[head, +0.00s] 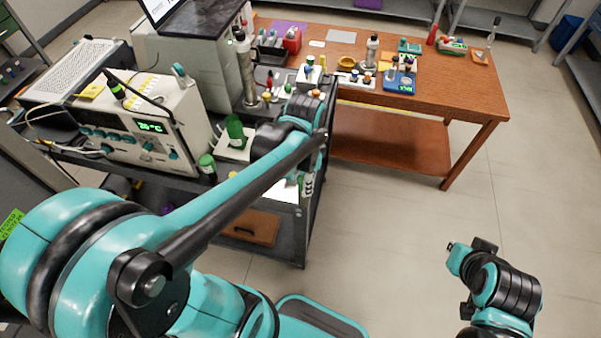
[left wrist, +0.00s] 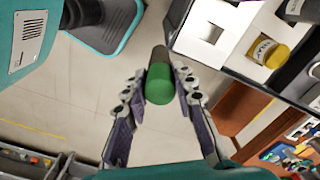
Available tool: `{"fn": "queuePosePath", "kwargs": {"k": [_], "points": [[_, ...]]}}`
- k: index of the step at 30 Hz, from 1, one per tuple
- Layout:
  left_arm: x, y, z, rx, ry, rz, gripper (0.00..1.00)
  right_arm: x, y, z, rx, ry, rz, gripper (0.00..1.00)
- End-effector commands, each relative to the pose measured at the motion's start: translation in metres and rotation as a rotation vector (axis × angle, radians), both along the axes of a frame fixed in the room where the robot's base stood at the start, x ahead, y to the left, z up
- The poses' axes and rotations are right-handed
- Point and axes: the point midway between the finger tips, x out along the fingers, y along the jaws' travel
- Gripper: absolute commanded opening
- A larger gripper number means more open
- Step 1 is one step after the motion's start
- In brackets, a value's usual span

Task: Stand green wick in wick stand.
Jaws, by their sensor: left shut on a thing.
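The green wick (left wrist: 159,83), a green cylinder with a dark far part, is between the fingers of my left gripper (left wrist: 160,92) in the left wrist view. The fingers are shut on it, and bare floor shows beyond it. In the head view my left gripper (head: 308,182) is mostly hidden behind my arm, beside the cart's right edge. A white holder with square openings (left wrist: 222,14) lies up and right of the wick in the left wrist view; I cannot tell if it is the wick stand. My right gripper (head: 460,282) is low at right, away from the furniture.
The dark cart (head: 300,232) carries instruments, a green bottle (head: 235,128) and small vials. A wooden table (head: 460,95) with several small items stands behind. The floor (head: 400,250) at right is clear.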

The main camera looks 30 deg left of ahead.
Motion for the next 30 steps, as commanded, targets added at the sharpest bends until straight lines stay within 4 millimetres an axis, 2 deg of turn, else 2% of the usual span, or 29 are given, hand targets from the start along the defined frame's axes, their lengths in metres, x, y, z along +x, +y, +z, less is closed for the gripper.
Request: {"fn": "queuePosePath", "kwargs": {"k": [2, 5, 12, 16, 23, 30], "points": [[0.001, 0.005, -0.001, 0.000, 0.000, -0.020, 0.00, 0.000, 0.000, -0.002, 0.000, 0.000, 0.000, 0.00], [0.012, 0.018, -0.013, 0.000, 0.000, -0.025, 0.00, -0.001, 0.000, -0.010, 0.000, 0.001, 0.000, 0.00], [0.052, 0.060, -0.049, 0.000, 0.000, -0.024, 0.00, -0.001, 0.000, -0.031, 0.000, 0.000, 0.000, 0.00], [0.068, 0.076, -0.061, 0.000, 0.000, -0.025, 0.00, -0.001, 0.000, -0.037, 0.000, 0.000, 0.000, 0.00], [0.077, 0.085, -0.071, 0.000, 0.000, -0.027, 0.00, 0.000, 0.000, -0.041, 0.000, 0.000, 0.000, 0.00], [0.076, 0.085, -0.106, 0.000, 0.000, -0.027, 0.00, -0.001, 0.000, -0.057, 0.000, 0.000, 0.000, 0.00]]}}
